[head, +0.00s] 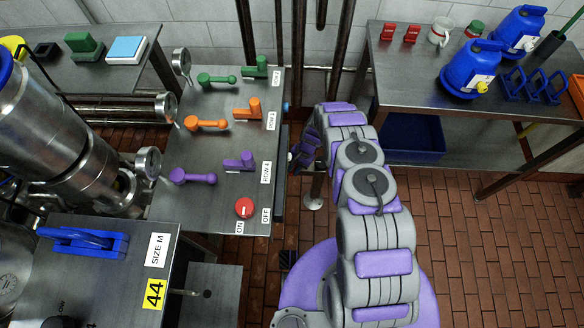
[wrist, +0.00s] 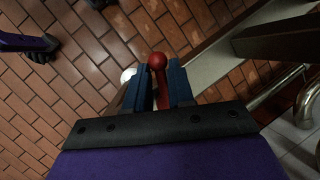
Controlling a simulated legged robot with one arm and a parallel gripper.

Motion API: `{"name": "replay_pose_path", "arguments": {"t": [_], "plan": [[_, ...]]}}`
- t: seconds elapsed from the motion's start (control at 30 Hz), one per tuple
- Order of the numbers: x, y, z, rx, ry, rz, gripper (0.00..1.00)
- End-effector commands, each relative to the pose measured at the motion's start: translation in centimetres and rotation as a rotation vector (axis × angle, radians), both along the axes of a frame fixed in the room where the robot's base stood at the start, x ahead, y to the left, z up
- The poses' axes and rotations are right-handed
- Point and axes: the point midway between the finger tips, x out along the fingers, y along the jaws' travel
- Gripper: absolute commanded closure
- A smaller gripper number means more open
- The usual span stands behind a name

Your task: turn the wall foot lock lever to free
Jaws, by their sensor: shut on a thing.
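A red lever with a round ball end (wrist: 157,61) stands between the two blue fingers of my gripper (wrist: 158,85) in the wrist view. The fingers are shut on its red shaft, and the ball sticks out past the fingertips. The lever's base is hidden behind my gripper. In the head view my gripper (head: 293,156) is low beside the right edge of the valve panel, partly hidden by my arm. The lever cannot be made out there. No free or lock marking is readable near it.
The steel valve panel (head: 215,215) with green, orange and purple levers lies left of my arm. A bench (head: 395,85) with blue jugs stands right. A dark rail (wrist: 280,40) and metal pipe (wrist: 305,95) are close right of my gripper. Brick floor is open at lower right.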

Motion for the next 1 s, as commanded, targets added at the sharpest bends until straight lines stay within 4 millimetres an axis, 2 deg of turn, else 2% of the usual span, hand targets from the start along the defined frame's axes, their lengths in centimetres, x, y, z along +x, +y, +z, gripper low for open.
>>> {"name": "replay_pose_path", "arguments": {"t": [0.03, 0.37, 0.87, 0.9, 1.0], "plan": [[0.56, -0.31, 0.2, -0.002, -0.012, 0.019, 1.0], [0.42, -0.54, 0.22, -0.002, -0.012, 0.125, 1.0], [0.43, -0.48, 0.28, -0.002, -0.013, 0.139, 1.0], [0.45, -0.48, 0.3, -0.001, -0.013, 0.139, 0.73], [0.32, -0.45, 0.25, -0.001, -0.01, 0.14, 0.64]]}}
